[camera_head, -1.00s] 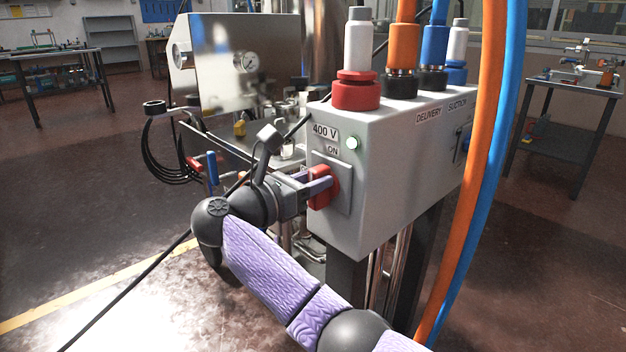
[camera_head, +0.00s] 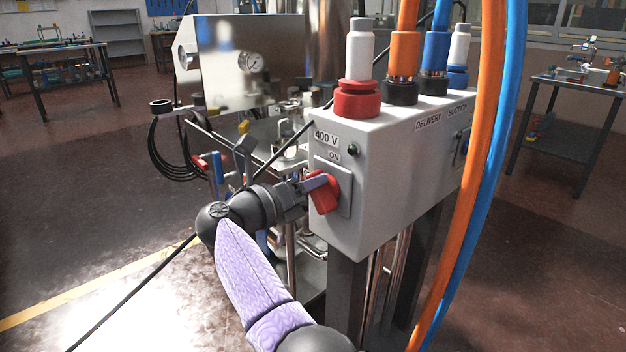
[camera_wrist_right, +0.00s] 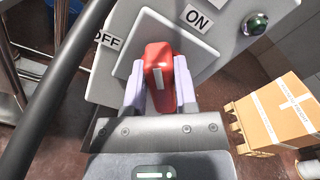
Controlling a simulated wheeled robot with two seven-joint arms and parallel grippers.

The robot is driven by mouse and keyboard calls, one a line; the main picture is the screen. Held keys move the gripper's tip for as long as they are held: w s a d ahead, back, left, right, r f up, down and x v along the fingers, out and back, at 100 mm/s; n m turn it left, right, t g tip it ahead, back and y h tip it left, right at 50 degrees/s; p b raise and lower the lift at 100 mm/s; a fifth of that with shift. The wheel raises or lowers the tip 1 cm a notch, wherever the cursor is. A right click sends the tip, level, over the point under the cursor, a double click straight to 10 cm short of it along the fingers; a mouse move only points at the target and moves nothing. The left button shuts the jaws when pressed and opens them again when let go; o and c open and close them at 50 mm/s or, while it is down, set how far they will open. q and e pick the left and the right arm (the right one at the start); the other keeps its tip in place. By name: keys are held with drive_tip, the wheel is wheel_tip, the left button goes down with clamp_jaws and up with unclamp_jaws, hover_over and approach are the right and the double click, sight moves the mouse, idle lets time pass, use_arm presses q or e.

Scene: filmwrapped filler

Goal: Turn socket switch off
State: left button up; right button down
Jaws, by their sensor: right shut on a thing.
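The red socket switch (camera_head: 325,191) is a rotary knob on a grey plate, on the front of a grey box (camera_head: 395,190) labelled 400 V and ON. My right gripper (camera_head: 318,183) is shut on the knob, with one finger on each side of it. In the right wrist view the red knob (camera_wrist_right: 159,75) sits between the two pale purple fingers (camera_wrist_right: 160,88). That view shows the OFF label at left and the ON label at upper right. The round indicator lamp (camera_head: 353,149) looks dark green and unlit. My left gripper is not in view.
Orange (camera_head: 480,150) and blue (camera_head: 497,160) hoses hang in front of the box at right. A black cable (camera_head: 140,265) runs across at left. Metal machinery (camera_head: 245,60) stands behind. A cardboard box (camera_wrist_right: 285,110) shows in the right wrist view.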

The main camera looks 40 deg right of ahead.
drive_tip(key=n, duration=0.5)
drive_tip(key=shift+w+f+n+p, duration=0.3)
drive_tip(key=shift+f+p, duration=0.05)
drive_tip(key=shift+p, duration=0.05)
drive_tip(key=shift+f+n, duration=0.2)
drive_tip(key=shift+n, duration=0.9)
drive_tip(key=shift+f+n, duration=0.15)
drive_tip(key=shift+n, duration=1.25)
drive_tip(key=shift+c, duration=2)
unclamp_jaws()
drive_tip(key=a, duration=1)
drive_tip(key=shift+s, duration=0.3)
drive_tip(key=shift+f, duration=0.1)
